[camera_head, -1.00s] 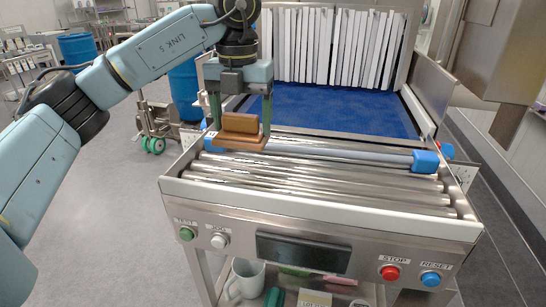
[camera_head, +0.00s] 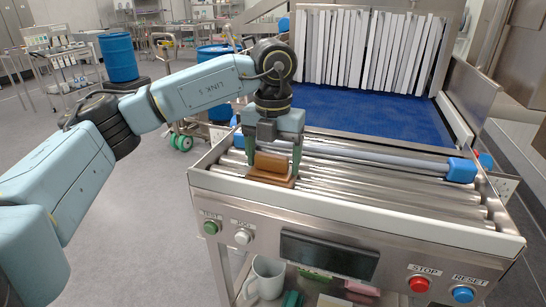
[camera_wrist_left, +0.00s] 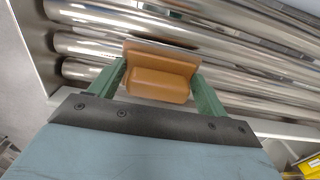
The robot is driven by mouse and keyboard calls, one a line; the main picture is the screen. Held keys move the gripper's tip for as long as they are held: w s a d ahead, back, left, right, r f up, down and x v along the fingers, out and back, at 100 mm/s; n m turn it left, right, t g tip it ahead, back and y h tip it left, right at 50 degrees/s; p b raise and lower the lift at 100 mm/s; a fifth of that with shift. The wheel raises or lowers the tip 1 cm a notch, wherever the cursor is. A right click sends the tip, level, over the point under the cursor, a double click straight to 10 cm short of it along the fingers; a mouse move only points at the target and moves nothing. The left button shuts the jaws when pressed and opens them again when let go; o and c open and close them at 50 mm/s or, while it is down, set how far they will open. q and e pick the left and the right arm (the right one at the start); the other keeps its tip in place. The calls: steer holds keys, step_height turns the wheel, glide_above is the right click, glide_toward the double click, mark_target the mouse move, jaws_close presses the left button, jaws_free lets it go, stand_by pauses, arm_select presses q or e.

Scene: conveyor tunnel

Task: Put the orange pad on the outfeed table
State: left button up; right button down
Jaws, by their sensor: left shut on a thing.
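The orange pad (camera_head: 271,166) is a brown-orange block with a raised grip on a flat base. My left gripper (camera_head: 272,170) is shut on it, one green finger on each side. In the left wrist view the pad (camera_wrist_left: 160,75) sits between the green fingertips (camera_wrist_left: 160,88), over the metal rollers. The pad is at the left end of the roller table (camera_head: 400,222), close to its front rail. I cannot tell whether its base touches the rollers. My right gripper is not in view.
A blue-ended bar (camera_head: 460,170) crosses the rollers behind the pad. Beyond it are a blue belt (camera_head: 370,115) and white strip curtains (camera_head: 370,50). Buttons and a dark display (camera_head: 328,255) line the front panel. A mug (camera_head: 265,278) stands on the shelf below. The rollers to the right are clear.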

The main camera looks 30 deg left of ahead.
mark_target(273, 154)
arm_select(q)
steer(key=o, duration=0.8)
steer(key=shift+f, duration=0.1)
steer(key=o, duration=0.4)
steer(key=shift+c, duration=0.2)
step_height(273, 154, up, 12)
steer(key=p, duration=0.2)
steer(key=shift+p, duration=0.35)
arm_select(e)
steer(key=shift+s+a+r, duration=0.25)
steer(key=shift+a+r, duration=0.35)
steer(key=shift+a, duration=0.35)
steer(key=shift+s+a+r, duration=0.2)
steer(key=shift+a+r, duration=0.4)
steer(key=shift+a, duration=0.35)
